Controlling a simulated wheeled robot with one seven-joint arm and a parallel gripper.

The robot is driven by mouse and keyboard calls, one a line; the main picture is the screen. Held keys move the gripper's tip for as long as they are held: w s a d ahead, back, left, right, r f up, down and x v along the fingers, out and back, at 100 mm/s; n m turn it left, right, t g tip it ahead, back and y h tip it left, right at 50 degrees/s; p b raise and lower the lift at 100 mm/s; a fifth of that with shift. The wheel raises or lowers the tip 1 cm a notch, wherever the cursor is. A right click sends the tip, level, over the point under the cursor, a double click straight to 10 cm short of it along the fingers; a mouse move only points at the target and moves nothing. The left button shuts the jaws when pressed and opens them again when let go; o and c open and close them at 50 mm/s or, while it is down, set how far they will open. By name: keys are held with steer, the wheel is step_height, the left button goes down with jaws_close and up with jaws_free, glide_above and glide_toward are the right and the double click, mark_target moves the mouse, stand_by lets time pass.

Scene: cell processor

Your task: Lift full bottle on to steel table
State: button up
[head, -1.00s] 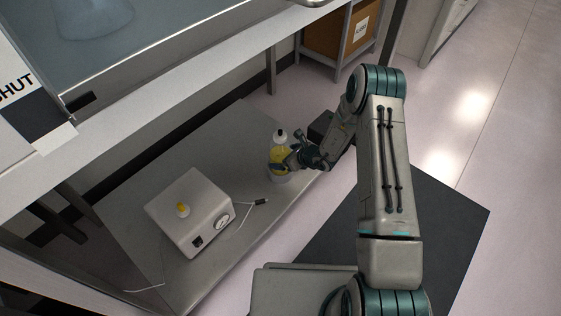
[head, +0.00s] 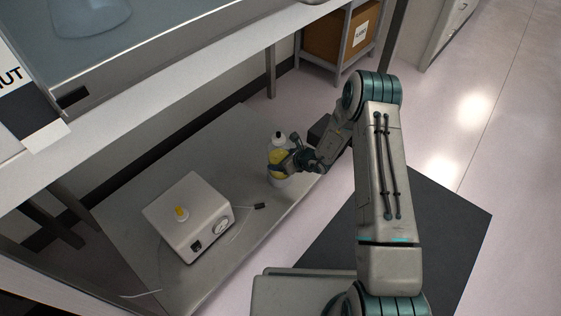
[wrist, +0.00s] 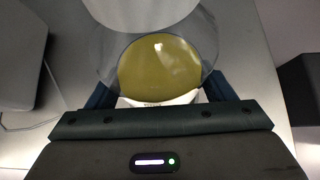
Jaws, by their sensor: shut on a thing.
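A steel table or cabinet edge (head: 190,90) runs above the shelf.
A white pump box (head: 185,220) with a yellow-tipped port and a gauge sits on the shelf left of the bottle. Its cable (head: 250,208) lies between them. A cardboard box (head: 340,35) is on a rack behind.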

mark_target(284, 146)
steer(key=shift+a+r, duration=0.25)
steer(key=shift+r, duration=0.1)
steer(key=shift+r, duration=0.35)
steer(key=shift+d+r+p, duration=0.1)
steer(key=shift+p, duration=0.2)
steer(key=shift+d+r+p, duration=0.15)
steer(key=shift+r+p, duration=1.45)
steer(key=shift+r, duration=1.1)
